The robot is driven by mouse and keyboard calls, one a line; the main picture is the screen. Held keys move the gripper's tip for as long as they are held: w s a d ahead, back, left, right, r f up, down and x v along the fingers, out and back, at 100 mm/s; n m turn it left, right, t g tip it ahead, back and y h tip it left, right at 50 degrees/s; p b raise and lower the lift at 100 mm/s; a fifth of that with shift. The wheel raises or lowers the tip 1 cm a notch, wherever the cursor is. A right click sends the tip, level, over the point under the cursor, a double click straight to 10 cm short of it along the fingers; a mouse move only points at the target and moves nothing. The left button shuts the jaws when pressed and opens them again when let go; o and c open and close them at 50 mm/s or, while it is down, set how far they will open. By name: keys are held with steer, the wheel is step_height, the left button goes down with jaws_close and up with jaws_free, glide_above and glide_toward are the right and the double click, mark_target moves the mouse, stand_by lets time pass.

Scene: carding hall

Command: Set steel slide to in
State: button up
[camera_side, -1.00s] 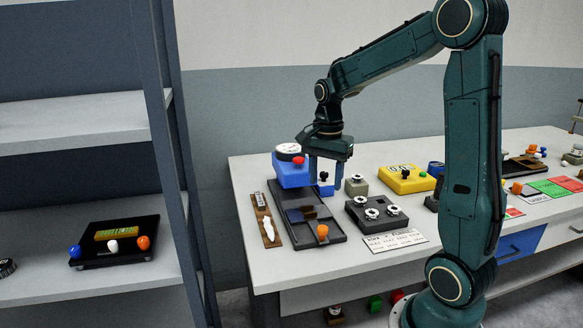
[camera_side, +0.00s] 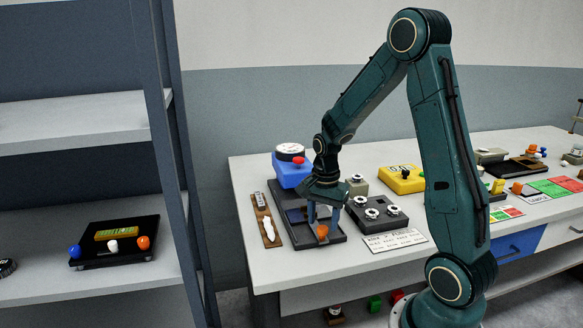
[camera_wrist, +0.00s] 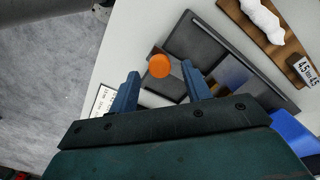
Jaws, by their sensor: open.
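The dark grey slide unit (camera_side: 301,237) is a long flat tray lying on the bench's left part. An orange knob (camera_side: 322,231) stands at its near end. I take this for the steel slide's knob, though no label is readable. My gripper (camera_side: 323,217) points down over that end, with its blue fingers apart on either side of the knob. In the wrist view, the orange knob (camera_wrist: 160,66) shows between the two open fingertips (camera_wrist: 160,72), with gaps on both sides. The arm and wrist hide part of the tray's far half.
A blue box with a red button (camera_side: 298,160) stands behind the tray. A dark block with several knobs (camera_side: 384,221) and a printed card (camera_side: 395,240) are right. A shelf unit (camera_side: 80,205) stands left.

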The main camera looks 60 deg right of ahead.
steer(key=shift+f, duration=0.85)
jaws_close()
steer(key=shift+w+d+r, duration=0.1)
steer(key=shift+w+d, duration=4)
steer(key=shift+c, duration=1.3)
jaws_free()
steer(key=shift+o, duration=1.3)
